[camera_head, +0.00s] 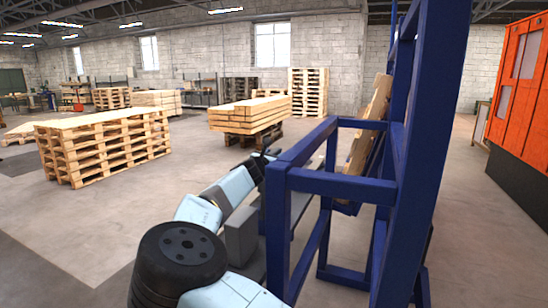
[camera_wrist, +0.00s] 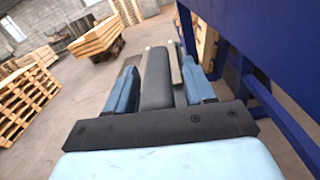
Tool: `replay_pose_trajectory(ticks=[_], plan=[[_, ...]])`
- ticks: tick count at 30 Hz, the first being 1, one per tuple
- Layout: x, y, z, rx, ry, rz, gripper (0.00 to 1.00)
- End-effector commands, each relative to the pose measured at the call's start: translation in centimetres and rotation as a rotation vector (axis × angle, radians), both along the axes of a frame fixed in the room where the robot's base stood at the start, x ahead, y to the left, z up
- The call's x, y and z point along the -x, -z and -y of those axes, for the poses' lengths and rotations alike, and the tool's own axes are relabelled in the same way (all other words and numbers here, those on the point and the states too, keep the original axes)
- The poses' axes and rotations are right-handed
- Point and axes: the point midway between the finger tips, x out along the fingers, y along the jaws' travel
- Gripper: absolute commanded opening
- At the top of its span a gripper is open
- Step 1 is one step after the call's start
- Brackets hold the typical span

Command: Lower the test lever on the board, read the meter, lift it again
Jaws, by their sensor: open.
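My gripper (camera_wrist: 157,68) points forward in the wrist view, its blue-sided fingers apart on either side of a dark middle part. I see nothing held between them. In the head view my arm reaches forward from the bottom left, and its dark end (camera_head: 262,160) is just left of the blue steel frame (camera_head: 345,187). I cannot make out a test lever, its board or a meter in either view. Part of the area behind my arm and the frame's posts is hidden.
The blue frame also stands close on the right in the wrist view (camera_wrist: 240,45). A wooden pallet (camera_head: 370,120) leans inside it. Pallet stacks (camera_head: 105,148) and stacked timber (camera_head: 250,115) stand beyond. An orange cabinet (camera_head: 520,85) is far right.

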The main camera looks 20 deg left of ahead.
Motion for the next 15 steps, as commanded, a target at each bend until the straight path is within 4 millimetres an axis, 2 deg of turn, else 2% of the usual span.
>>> replay_pose_trajectory(ticks=[3, 15], plan=[[0.04, 0.01, -0.04, 0.000, 0.000, 0.000, 0.53], [0.11, 0.00, -0.13, 0.000, -0.001, 0.000, 0.15]])
